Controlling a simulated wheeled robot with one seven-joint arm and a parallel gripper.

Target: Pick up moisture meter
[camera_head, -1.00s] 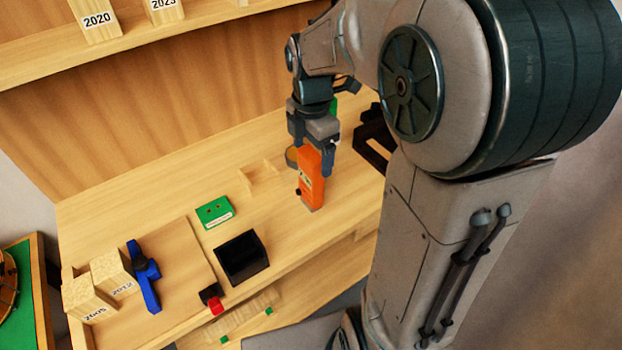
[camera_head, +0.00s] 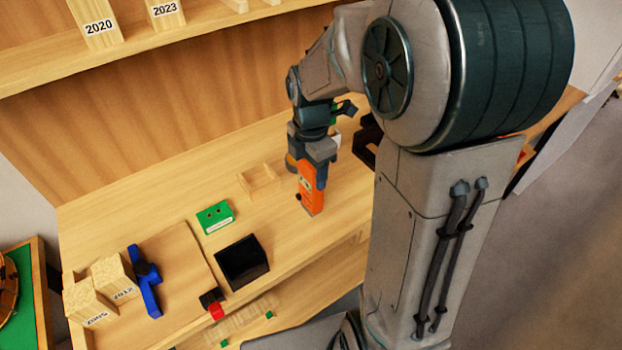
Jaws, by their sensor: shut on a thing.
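The moisture meter is most likely the orange upright device (camera_head: 310,196) on the right part of the bench. My gripper (camera_head: 309,172) points down over it, with its fingers around the upper part. The gripper is shut on this orange device. The device stands upright, and its lower end seems at or very near the bench top; I cannot tell whether it touches. The fingers hide its upper part.
A green box (camera_head: 218,217), a black open bin (camera_head: 242,262), a blue clamp-like tool (camera_head: 146,282) and a red-and-black item (camera_head: 212,303) lie to the left. Wooden blocks (camera_head: 112,274) stand at far left. A shelf (camera_head: 130,50) with numbered blocks runs above the back.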

